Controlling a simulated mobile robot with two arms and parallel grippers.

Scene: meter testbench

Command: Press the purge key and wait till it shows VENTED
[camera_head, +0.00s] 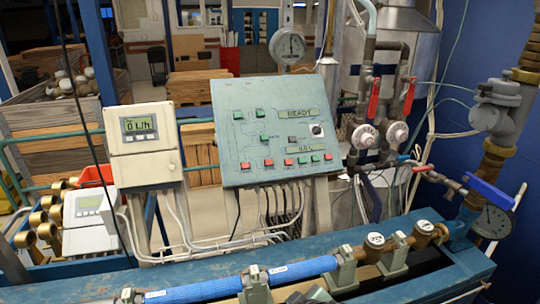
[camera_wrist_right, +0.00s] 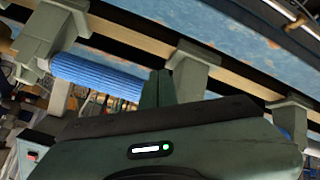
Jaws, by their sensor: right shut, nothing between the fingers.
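The sloping green control panel (camera_head: 270,122) stands in the middle of the head view. Its upper display (camera_head: 297,113) reads READY; a lower display (camera_head: 302,148) appears to read a litre value. Several red and green keys line its lower edge, with a few more keys and a round knob (camera_head: 316,130) above. The key labels are too small to read, so I cannot tell which is the purge key. My right gripper (camera_wrist_right: 165,88) is shut and empty in the wrist view, over the bench rail and away from the panel. My left gripper is not in view.
A blue bench (camera_head: 215,270) with a blue pipe (camera_head: 240,283), clamps and brass meters runs along the front. A white meter box (camera_head: 142,142) stands left of the panel. Pipes with red-handled valves (camera_head: 374,97) and a gauge (camera_head: 493,221) stand on the right.

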